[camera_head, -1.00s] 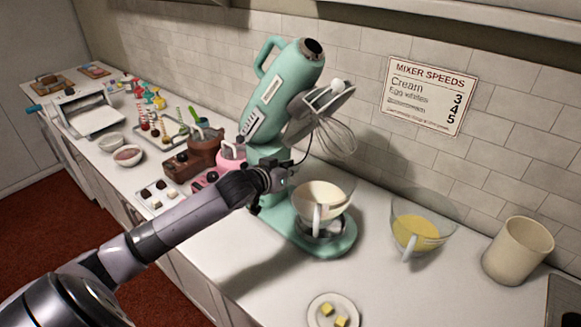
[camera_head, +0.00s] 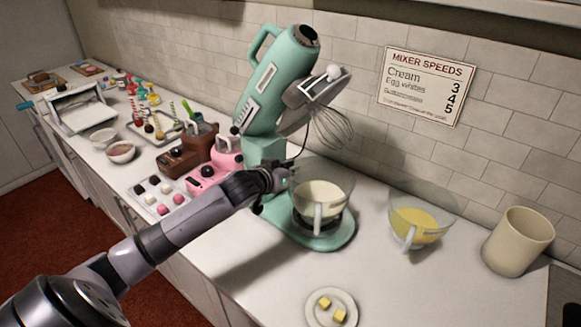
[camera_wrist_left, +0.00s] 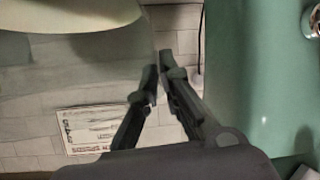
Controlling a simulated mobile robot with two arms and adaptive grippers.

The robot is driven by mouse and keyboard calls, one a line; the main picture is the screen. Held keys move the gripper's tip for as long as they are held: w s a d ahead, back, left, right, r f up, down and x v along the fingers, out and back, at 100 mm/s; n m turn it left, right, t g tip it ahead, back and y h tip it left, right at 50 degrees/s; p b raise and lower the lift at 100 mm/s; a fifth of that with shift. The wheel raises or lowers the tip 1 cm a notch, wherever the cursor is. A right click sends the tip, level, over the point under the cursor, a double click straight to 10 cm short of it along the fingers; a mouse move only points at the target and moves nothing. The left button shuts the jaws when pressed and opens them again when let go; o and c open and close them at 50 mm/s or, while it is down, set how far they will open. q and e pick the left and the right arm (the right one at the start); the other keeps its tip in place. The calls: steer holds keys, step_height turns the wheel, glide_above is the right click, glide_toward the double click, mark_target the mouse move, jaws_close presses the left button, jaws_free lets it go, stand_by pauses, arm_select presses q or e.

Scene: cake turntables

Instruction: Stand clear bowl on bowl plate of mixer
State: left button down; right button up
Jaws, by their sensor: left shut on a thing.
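The clear bowl (camera_head: 335,203), with pale cream inside and a handle facing the front, is upright over the base of the mint-green mixer (camera_head: 282,88). The dark bowl plate (camera_head: 334,222) shows partly beneath it; I cannot tell whether they touch. My left gripper (camera_head: 284,177) is shut on the bowl's rim at its left side, next to the mixer column. In the left wrist view, the fingers (camera_wrist_left: 157,82) pinch the bowl's clear wall (camera_wrist_left: 95,75). The mixer head is tilted up, with its whisk (camera_head: 333,128) above the bowl.
A second clear bowl (camera_head: 416,226) with yellow contents and a beige canister (camera_head: 518,242) stand to the right. A saucer (camera_head: 348,311) with yellow cubes lies in front. Pink and brown items and a sweets tray (camera_head: 150,207) are left of the mixer.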

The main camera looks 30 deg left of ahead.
arm_select(q)
steer(key=shift+r, duration=0.1)
steer(key=shift+f, duration=0.4)
stand_by(0.7)
steer(key=c, duration=1.8)
jaws_free()
steer(key=shift+o, duration=0.5)
steer(key=shift+f, duration=0.1)
steer(key=shift+f, duration=0.1)
steer(key=v, duration=1.2)
